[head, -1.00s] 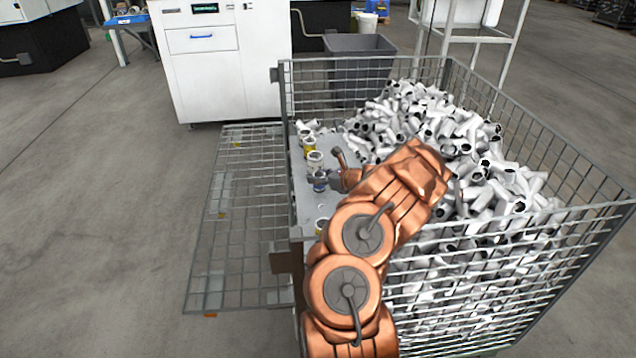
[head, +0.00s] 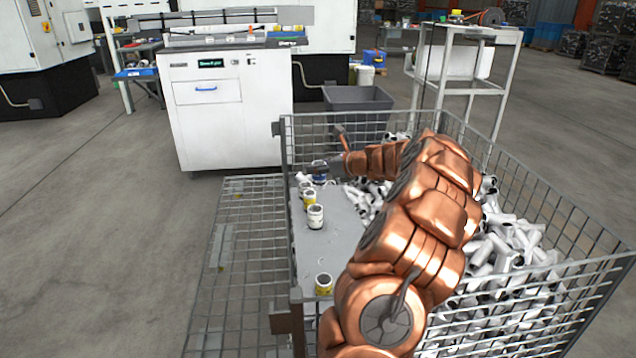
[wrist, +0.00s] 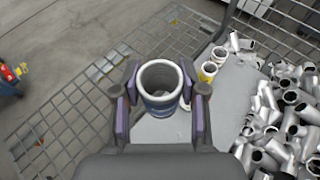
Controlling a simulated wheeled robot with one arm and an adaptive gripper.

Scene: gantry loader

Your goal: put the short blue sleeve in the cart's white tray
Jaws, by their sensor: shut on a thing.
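The short blue sleeve (head: 319,172), with a pale rim, is between the fingers of my gripper (head: 325,168). In the wrist view the sleeve (wrist: 160,88) stands upright with its open end toward the camera, and both fingers of my gripper (wrist: 161,100) press its sides. It appears to be held above the grey board in the mesh crate. The cart (head: 508,85) is a pale frame at the back right. A white tray-like box (head: 455,62) shows on it, partly behind the uprights.
Sleeves with yellow bands (head: 315,217) stand on the grey board (head: 335,245). The mesh crate (head: 560,262) holds many grey pipe fittings (head: 505,240), and its walls surround my arm. A grey bin (head: 357,100) and a white cabinet (head: 225,115) stand behind. Floor at left is clear.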

